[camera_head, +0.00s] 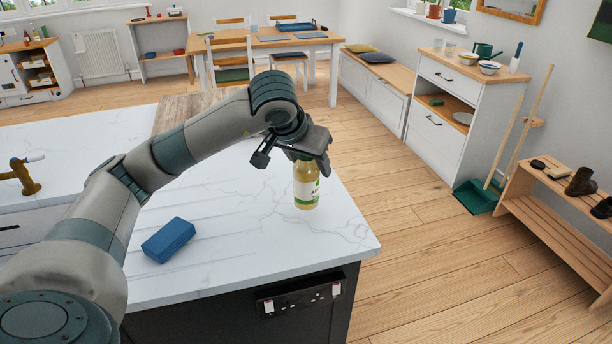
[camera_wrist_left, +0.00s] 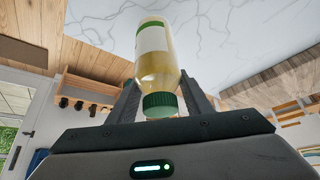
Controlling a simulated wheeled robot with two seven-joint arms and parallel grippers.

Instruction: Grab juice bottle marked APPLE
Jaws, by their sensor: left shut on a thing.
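The juice bottle (camera_head: 306,186) is pale yellow with a green and white label and stands at the right end of the white marble counter (camera_head: 240,245). Its label shows only in part, and I cannot read the whole word. My left gripper (camera_head: 297,152) comes from above and is shut on the upper part of the bottle, near its cap. In the left wrist view the bottle (camera_wrist_left: 154,62) and its green cap (camera_wrist_left: 160,104) sit between the two fingers. Whether the bottle's base touches the counter is hard to tell. My right gripper is not in view.
A blue box (camera_head: 168,240) lies on the counter to the left of the bottle. A brass tap (camera_head: 24,176) is at the far left. The counter's right edge is close to the bottle, with open wooden floor (camera_head: 440,245) beyond.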

